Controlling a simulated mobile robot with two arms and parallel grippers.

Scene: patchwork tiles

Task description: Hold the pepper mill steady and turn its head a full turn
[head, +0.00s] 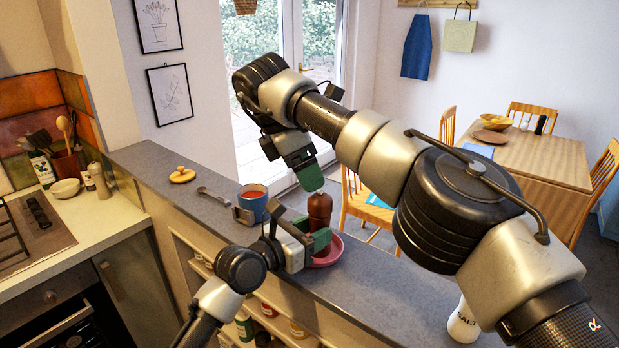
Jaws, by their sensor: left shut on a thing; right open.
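The dark brown pepper mill (319,209) stands upright on the grey counter, at or in a red dish (334,250). My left gripper (317,241) is shut on the lower body of the mill, its green fingertips around it and hiding part of it. My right gripper (309,177) is open, pointing down from above. Its green fingertips are just over the top of the mill, and I cannot tell whether they touch it. The mill's base is mostly hidden behind my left gripper.
A white salt shaker (463,322) stands at the right. The counter between dish and salt shaker is clear.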

